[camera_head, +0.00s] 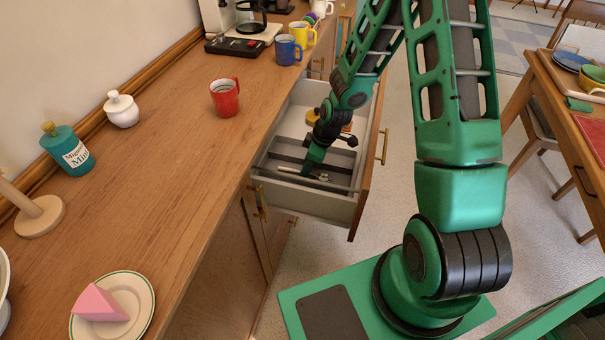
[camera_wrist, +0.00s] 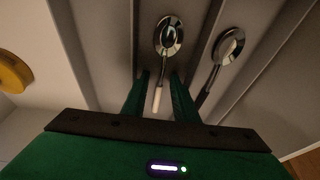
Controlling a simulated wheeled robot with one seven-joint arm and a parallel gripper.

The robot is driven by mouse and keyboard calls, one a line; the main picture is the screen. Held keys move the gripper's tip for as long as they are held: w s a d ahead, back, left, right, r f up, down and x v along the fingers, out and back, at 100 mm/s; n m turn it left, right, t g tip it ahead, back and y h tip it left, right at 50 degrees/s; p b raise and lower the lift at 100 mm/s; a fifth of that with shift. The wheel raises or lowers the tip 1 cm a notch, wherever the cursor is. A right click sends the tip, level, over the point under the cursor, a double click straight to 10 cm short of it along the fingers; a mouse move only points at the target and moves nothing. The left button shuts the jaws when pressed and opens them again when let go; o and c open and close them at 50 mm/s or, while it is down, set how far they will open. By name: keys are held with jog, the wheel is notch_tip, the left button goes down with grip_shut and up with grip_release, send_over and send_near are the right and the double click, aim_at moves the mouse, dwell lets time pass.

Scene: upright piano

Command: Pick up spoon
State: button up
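A metal spoon with a pale handle end (camera_wrist: 168,35) lies in a compartment of the open drawer, its bowl pointing away from my gripper. A second spoon (camera_wrist: 229,45) lies to its right in the wrist view, outside my fingers. My gripper (camera_wrist: 160,76) is open, with one finger on each side of the first spoon's handle; I cannot tell whether they touch it. In the head view my gripper (camera_head: 311,168) reaches down into the front part of the drawer (camera_head: 318,203). The spoons are small and partly hidden there.
Drawer dividers (camera_wrist: 75,45) run close beside my fingers. A yellow round thing (camera_wrist: 12,72) lies in the drawer to the left. The wooden counter (camera_head: 165,160) holds a red mug (camera_head: 224,98), other mugs, jars and a cake plate (camera_head: 139,296). A table (camera_head: 570,110) stands at right.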

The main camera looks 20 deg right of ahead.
grip_shut()
jog(key=shift+r, duration=0.15)
